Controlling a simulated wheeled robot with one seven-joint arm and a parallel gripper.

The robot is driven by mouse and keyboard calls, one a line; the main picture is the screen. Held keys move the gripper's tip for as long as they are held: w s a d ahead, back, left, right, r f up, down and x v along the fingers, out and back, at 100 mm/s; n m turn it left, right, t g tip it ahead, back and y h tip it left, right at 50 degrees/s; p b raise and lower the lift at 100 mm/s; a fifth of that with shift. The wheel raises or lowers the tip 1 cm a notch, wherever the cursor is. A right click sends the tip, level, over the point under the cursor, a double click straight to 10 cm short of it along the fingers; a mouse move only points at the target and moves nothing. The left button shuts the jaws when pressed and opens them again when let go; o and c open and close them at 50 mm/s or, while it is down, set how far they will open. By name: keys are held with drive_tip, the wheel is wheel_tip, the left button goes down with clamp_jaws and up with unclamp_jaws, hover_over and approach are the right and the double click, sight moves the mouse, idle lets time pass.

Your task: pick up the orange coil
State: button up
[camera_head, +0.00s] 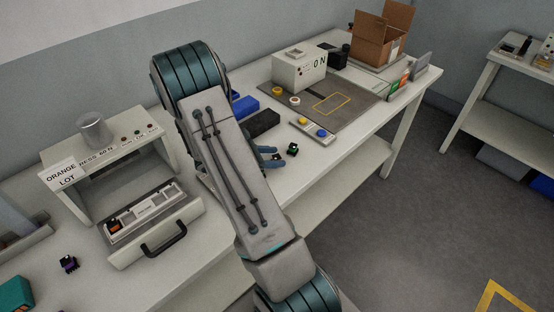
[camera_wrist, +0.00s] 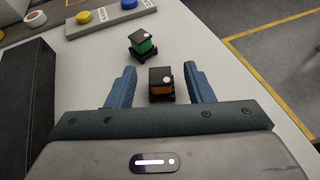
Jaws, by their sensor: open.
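The orange coil (camera_wrist: 161,86) is a small black-capped block with an orange middle and a white dot on top. It stands on the white table in the wrist view. My gripper (camera_wrist: 160,70) is open, with one blue finger on each side of the coil and a visible gap on both sides. I cannot tell how high the fingers are above the table. In the head view my gripper (camera_head: 272,155) shows only in part beside my arm, and I cannot make out the orange coil there.
A similar green coil (camera_wrist: 143,42) stands just beyond the orange one; it also shows in the head view (camera_head: 292,149). A black bin (camera_wrist: 25,100) is at the left of the wrist view. A button panel (camera_head: 315,130) lies behind. The table edge is to the right.

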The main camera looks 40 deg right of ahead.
clamp_jaws()
drive_tip(key=shift+r, duration=0.2)
